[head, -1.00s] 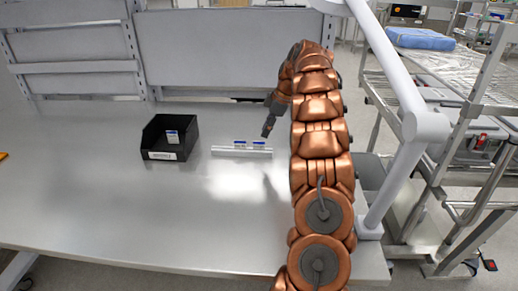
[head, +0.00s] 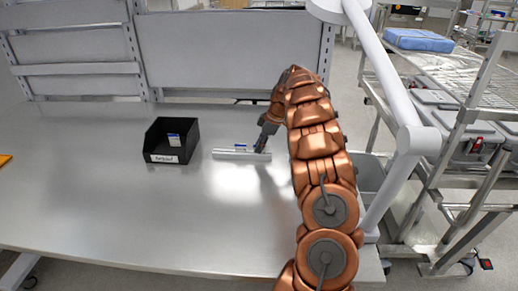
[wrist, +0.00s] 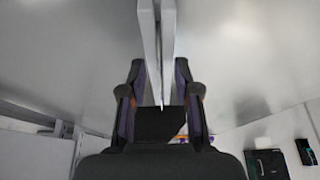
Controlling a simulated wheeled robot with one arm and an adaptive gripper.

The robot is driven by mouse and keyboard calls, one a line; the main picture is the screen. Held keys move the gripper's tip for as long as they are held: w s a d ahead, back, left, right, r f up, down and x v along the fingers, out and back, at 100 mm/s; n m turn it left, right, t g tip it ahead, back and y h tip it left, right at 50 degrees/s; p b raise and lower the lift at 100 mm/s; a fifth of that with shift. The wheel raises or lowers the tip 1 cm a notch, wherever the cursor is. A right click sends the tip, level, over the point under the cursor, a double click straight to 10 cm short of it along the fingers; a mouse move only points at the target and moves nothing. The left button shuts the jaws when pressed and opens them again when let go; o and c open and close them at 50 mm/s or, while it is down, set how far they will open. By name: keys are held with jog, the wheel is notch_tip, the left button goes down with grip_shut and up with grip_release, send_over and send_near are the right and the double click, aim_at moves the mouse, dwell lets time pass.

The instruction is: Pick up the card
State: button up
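A blue-and-white card (head: 240,147) stands in a low light-grey holder (head: 232,155) on the table in the head view. A second card that stood at the right end of the holder is now hidden behind my gripper (head: 264,142). My gripper is down at the holder's right end. In the wrist view the two dark fingers (wrist: 160,90) are apart, on either side of the holder's long pale rails (wrist: 150,45). I cannot make out a card between them. Another blue-and-white card (head: 173,139) stands inside the black bin (head: 171,158).
The black bin is open, with a white label on its front, left of the holder. A grey back panel (head: 232,50) rises behind. A pale post (head: 395,180) and wire cart (head: 470,70) stand right.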

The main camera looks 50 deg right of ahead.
jog(key=shift+w+f, duration=0.1)
jog(key=shift+f, duration=0.3)
jog(key=shift+a, duration=0.1)
jog(key=shift+c, duration=0.2)
grip_shut()
jog(key=shift+r, duration=0.1)
